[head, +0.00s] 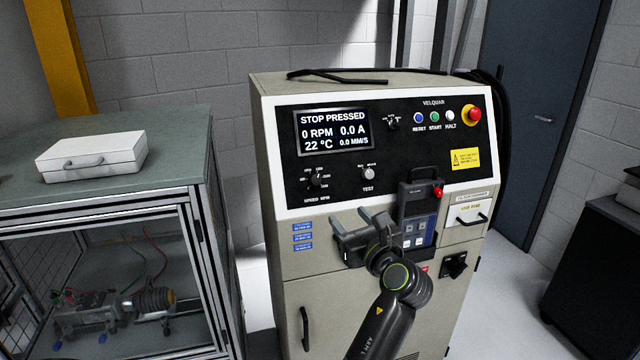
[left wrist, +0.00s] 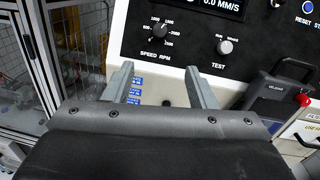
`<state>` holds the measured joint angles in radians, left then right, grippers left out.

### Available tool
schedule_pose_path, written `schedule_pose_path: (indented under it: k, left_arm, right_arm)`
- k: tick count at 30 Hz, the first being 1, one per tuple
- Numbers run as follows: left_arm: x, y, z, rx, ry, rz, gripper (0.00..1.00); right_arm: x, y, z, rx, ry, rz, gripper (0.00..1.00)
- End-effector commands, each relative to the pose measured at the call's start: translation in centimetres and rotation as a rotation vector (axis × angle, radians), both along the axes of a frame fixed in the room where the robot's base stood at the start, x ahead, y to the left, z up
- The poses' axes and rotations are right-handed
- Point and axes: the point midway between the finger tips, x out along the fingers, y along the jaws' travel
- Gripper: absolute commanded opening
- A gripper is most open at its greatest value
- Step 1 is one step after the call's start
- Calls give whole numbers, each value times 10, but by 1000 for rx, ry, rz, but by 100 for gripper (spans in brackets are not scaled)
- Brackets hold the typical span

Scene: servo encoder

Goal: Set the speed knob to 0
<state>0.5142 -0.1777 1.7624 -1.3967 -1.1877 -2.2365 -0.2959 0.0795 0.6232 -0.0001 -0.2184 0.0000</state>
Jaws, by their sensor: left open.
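The speed knob (head: 318,179) is a small black dial marked SPEED RPM, low on the left of the cabinet's black panel. It also shows in the left wrist view (left wrist: 159,31), above the fingertips, with numbers around it; I cannot tell its exact setting. My left gripper (head: 352,216) is open and empty, in front of the cabinet below the panel, apart from the knob. In the left wrist view, its two grey fingers (left wrist: 157,70) point up towards the knob. My right gripper is not in view.
The display (head: 334,131) reads STOP PRESSED and 0 RPM. A grey TEST knob (head: 368,172) sits right of the speed knob. A dark pendant (head: 420,212) with a red button hangs right of my gripper. A red emergency button (head: 471,115) is at upper right.

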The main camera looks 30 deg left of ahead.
Motion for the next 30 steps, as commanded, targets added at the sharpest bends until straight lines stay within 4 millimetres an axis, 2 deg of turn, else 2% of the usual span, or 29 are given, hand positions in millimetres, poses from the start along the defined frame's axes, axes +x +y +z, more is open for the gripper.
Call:
schedule_pose_path:
  k: [8,24,30]
  left_arm:
    - [21,31,4,8,3,3,51]
    - [82,120,2,3,3,2,51]
    - [94,136,1,3,2,0,51]
  right_arm:
    - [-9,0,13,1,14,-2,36]
    - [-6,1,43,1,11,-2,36]
    - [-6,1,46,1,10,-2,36]
